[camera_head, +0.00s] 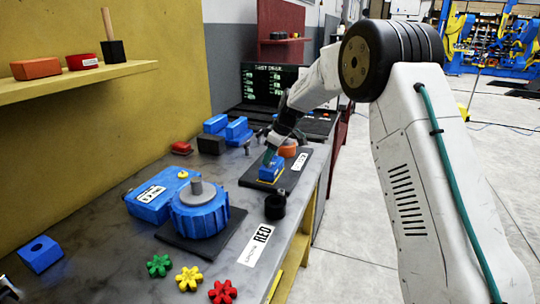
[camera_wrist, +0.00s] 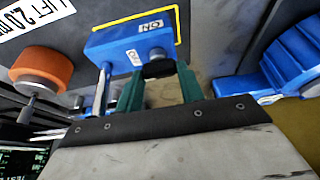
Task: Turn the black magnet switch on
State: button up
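The magnet switch is a small blue box (camera_head: 272,170) on a dark plate, with a yellow outline around its base. In the wrist view the blue box (camera_wrist: 112,46) carries a white ON label and a second small label nearer my gripper. A black switch piece (camera_wrist: 157,67) shows at its near side. My gripper (camera_wrist: 159,78) has two green fingers, apart, one on either side of the black piece. Contact between fingers and switch cannot be told. In the head view my gripper (camera_head: 269,157) is right at the blue box, and the switch itself is hidden.
An orange round part (camera_wrist: 40,68) and a metal post (camera_wrist: 101,88) stand beside the box. A large blue ribbed part (camera_head: 198,212), a black cup (camera_head: 275,206) and several coloured knobs are on the bench. The bench's right edge is close to the plate.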

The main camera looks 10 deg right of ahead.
jog(key=shift+m, duration=0.4)
jog(key=m+t+h, duration=0.1)
jog(key=m, duration=0.2)
jog(key=shift+s+a+m, duration=0.1)
jog(key=shift+a+m, duration=0.05)
jog(key=shift+m, duration=0.25)
jog(key=m+h, duration=0.1)
jog(key=m, duration=0.1)
jog(key=m+t+h, duration=0.1)
jog(key=m, duration=0.1)
jog(key=shift+a+m, duration=0.15)
jog(key=shift+m, duration=0.15)
jog(key=m+h, duration=0.1)
jog(key=m, duration=0.3)
jog(key=shift+a+h, duration=0.1)
jog(key=shift+h, duration=0.3)
jog(key=m+h, duration=0.1)
jog(key=m, duration=0.3)
jog(key=shift+m+g, duration=0.3)
jog(key=shift+g, duration=0.1)
jog(key=o, duration=1)
jog(key=shift+h, duration=0.3)
